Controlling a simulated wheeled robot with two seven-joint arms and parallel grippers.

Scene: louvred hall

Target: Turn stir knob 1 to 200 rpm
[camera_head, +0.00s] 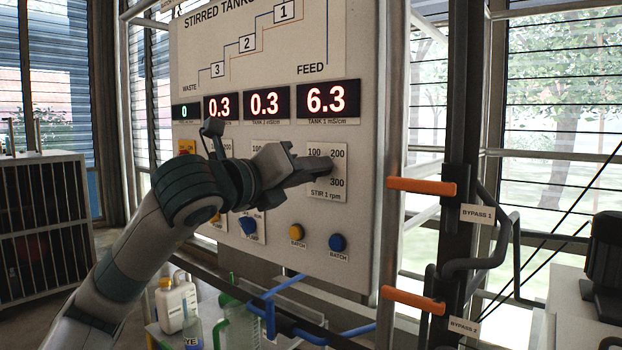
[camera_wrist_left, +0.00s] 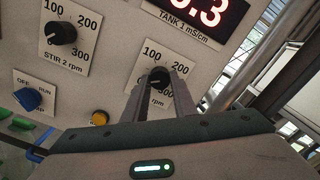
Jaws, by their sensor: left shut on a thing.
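The stir 1 plate (camera_head: 342,167) is on the upright panel under the 6.3 display, with 100, 200 and 300 printed around its knob. Its black stir 1 knob (camera_wrist_left: 158,74) shows between the fingertips in the left wrist view. My left gripper (camera_head: 327,169) reaches in from the left and is shut on that knob; the wrist view shows one finger on each side (camera_wrist_left: 158,82). The fingers hide part of the plate and its 0 mark. I cannot tell where the knob's pointer stands. My right gripper is not in view.
The stir 2 knob (camera_wrist_left: 62,33) sits to the left in the wrist view. Yellow (camera_head: 297,232) and blue (camera_head: 338,243) batch buttons are below. Orange bypass handles (camera_head: 421,186) stand right of the panel edge. Bottles (camera_head: 178,303) stand below.

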